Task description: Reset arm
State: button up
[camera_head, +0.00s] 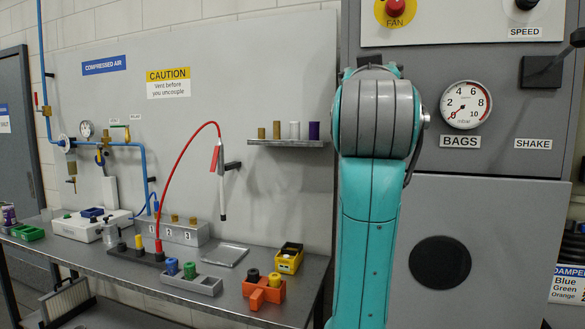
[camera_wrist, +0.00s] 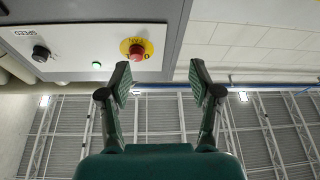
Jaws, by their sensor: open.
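My gripper (camera_wrist: 158,82) is open and empty in the wrist view, its two fingers apart with nothing between them. The wrist view looks up past the grey cabinet's control panel to the ceiling. My teal arm stands upright in the right half of the head view, in front of the grey cabinet (camera_head: 490,215). The gripper itself is not seen in the head view.
A workbench (camera_head: 225,300) along the wall at left holds a yellow bin (camera_head: 289,259), an orange block (camera_head: 263,292), a grey holder (camera_head: 191,284) and a shallow tray (camera_head: 225,255). A small shelf (camera_head: 287,142) carries several cylinders. A red hose (camera_head: 172,165) arches above the bench.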

jog(key=w+f+n+g+y, duration=0.1)
jog(key=w+f+n, duration=0.1)
jog(key=f, duration=1.3)
jog(key=w+f+n+y, duration=0.1)
jog(key=w+f+y, duration=0.1)
jog(key=f, duration=1.4)
jog(key=s+d+f+n+g+y, duration=0.1)
jog(key=s+f, duration=0.4)
jog(key=f, duration=0.8)
jog(key=s+f+g+y, duration=0.1)
jog(key=s+f, duration=0.4)
jog(key=f, duration=0.8)
jog(key=s+d+f+g+y, duration=0.1)
jog(key=s+f, duration=0.6)
jog(key=s, duration=0.4)
jog(key=s+d+f+g, duration=0.1)
jog(key=s+d+f, duration=0.1)
jog(key=s+f, duration=0.8)
jog(key=s+r+m, duration=0.1)
jog(key=s, duration=1.1)
jog(key=s+d+r+m+g, duration=0.1)
jog(key=s, duration=1.1)
jog(key=shift+s+d+r+g+h, duration=0.25)
jog(key=shift+s+r+g+h, duration=0.05)
jog(key=shift+s+r, duration=0.1)
